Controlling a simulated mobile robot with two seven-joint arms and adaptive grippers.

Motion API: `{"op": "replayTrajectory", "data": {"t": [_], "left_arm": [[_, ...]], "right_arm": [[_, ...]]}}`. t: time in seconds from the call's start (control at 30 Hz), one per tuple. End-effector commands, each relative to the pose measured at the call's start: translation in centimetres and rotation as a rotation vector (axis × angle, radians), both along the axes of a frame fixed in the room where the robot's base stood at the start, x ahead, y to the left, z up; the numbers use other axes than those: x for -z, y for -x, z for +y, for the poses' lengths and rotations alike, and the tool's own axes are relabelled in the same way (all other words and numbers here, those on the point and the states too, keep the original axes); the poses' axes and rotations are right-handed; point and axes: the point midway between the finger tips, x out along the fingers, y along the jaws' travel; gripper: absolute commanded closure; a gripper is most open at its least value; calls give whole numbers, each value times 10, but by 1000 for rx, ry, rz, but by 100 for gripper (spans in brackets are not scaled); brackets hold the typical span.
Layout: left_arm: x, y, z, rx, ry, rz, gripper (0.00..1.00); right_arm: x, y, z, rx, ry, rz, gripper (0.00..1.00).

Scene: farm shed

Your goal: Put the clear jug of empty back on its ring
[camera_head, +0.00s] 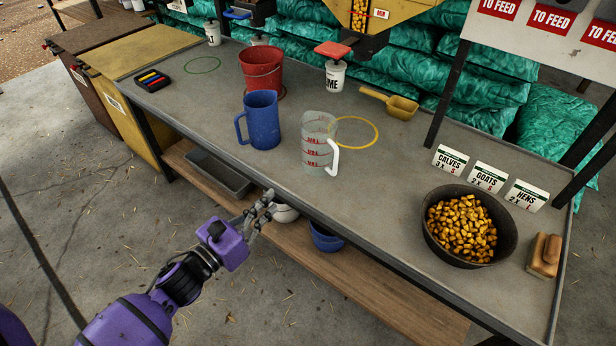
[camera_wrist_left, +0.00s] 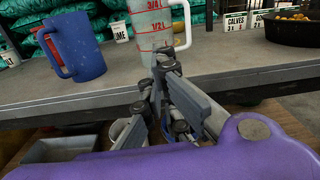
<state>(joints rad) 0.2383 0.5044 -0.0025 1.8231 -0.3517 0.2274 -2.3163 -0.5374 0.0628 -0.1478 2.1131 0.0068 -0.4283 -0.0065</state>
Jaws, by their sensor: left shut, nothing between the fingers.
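The clear measuring jug (camera_head: 317,147) with red markings and a white handle stands upright on the grey workbench and looks empty. Its handle points to the right. A yellow ring (camera_head: 376,130) is marked on the bench just right of and behind the jug; the jug's base looks to be outside it. The jug also shows in the left wrist view (camera_wrist_left: 152,24), beyond the fingers. My left gripper (camera_head: 268,202) is shut and empty, in front of the bench's front edge and apart from the jug. My right gripper is not in view.
A blue jug (camera_head: 262,122) stands close left of the clear jug, with a red bucket (camera_head: 262,68) behind it. A yellow scoop (camera_head: 392,103) lies behind the ring. A black pan of feed (camera_head: 431,245) and cards (camera_head: 489,177) are at right. A shelf (camera_head: 365,285) runs below.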

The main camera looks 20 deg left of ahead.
Motion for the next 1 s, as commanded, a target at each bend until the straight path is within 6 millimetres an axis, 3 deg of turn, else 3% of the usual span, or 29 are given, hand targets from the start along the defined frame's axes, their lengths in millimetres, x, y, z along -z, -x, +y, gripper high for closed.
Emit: {"op": "replayTrajectory", "data": {"t": [0.23,0.7,1.0], "left_arm": [[0,-15,-7,3,-51,-22,100],[0,-104,-39,1,-48,-20,100],[1,-130,-48,0,-49,-17,100]], "right_arm": [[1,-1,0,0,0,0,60],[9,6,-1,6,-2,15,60],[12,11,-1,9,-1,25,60]]}}
